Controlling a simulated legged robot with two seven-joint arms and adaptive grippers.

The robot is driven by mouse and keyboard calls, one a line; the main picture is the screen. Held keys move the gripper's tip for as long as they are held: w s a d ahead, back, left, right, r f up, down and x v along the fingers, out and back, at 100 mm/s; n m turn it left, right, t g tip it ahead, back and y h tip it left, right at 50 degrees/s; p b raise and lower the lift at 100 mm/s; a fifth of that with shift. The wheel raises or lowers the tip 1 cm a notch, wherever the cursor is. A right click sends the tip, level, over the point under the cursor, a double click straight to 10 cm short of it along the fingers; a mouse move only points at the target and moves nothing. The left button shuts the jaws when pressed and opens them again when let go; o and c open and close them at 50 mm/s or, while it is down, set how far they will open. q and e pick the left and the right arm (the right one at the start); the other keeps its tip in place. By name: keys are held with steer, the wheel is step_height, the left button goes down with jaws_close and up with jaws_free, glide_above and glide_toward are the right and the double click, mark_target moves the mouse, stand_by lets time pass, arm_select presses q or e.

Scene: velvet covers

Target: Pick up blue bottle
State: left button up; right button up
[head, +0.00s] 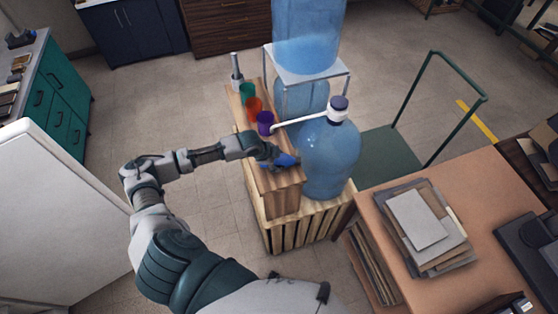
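A small bright blue object (286,160), perhaps the blue bottle, is tilted at the front end of the wooden stand, at the tip of my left arm. My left gripper (272,153) is right at it. The fingers are too small and dark to tell whether they are open or closed on it. My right gripper is out of view.
A table (375,200) with stacked boards stands right.

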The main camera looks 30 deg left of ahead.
arm_select(q)
steer(key=shift+a+f, duration=0.1)
steer(key=shift+a, duration=0.25)
steer(key=c, duration=0.8)
steer(key=shift+a, duration=0.1)
jaws_close()
steer(key=shift+s, duration=0.1)
steer(key=shift+r, duration=0.3)
steer(key=r, duration=0.1)
steer(key=r+b, duration=0.1)
steer(key=shift+w+a+r, duration=0.2)
steer(key=shift+a+r, duration=0.15)
steer(key=shift+r, duration=0.05)
steer(key=a+b, duration=0.1)
steer(key=a, duration=0.4)
steer(key=w+a+r+b, duration=0.1)
steer(key=a, duration=0.8)
steer(key=shift+w+a+r+b, duration=0.2)
steer(key=shift+a+r+b, duration=0.1)
steer(key=shift+b, duration=0.1)
steer(key=shift+a, duration=0.2)
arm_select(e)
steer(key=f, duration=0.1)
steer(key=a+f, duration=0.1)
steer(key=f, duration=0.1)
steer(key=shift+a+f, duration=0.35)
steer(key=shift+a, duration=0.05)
